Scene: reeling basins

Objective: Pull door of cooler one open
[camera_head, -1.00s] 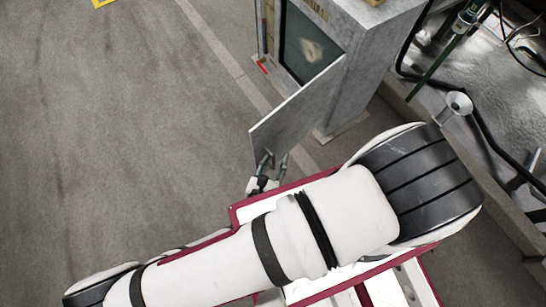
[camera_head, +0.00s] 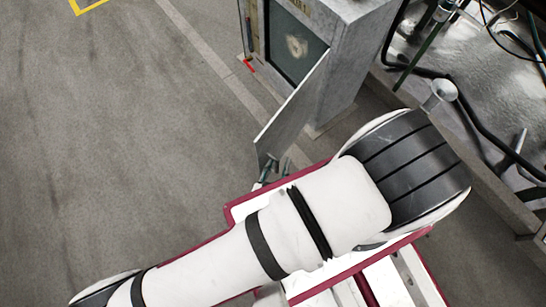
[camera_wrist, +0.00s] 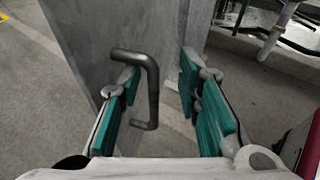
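Cooler one appears to be the grey metal cabinet (camera_head: 348,65) at the upper middle of the head view. Its door (camera_head: 290,117) stands swung well out, and the dark interior (camera_head: 288,42) shows. My gripper (camera_head: 273,170) is at the door's free edge, partly hidden by my arm. In the wrist view, the dark bent door handle (camera_wrist: 152,85) lies between the two green-padded fingers of my gripper (camera_wrist: 163,105). The handle is nearer the left finger, with a clear gap to the right one. The fingers are apart; whether the left pad touches the handle cannot be told.
A low curb (camera_head: 465,160) and a basin area with hoses and a metal funnel (camera_head: 440,93) lie right of the cabinet. The concrete floor (camera_head: 110,140) to the left is clear. A yellow floor marking (camera_head: 90,5) is at the upper left.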

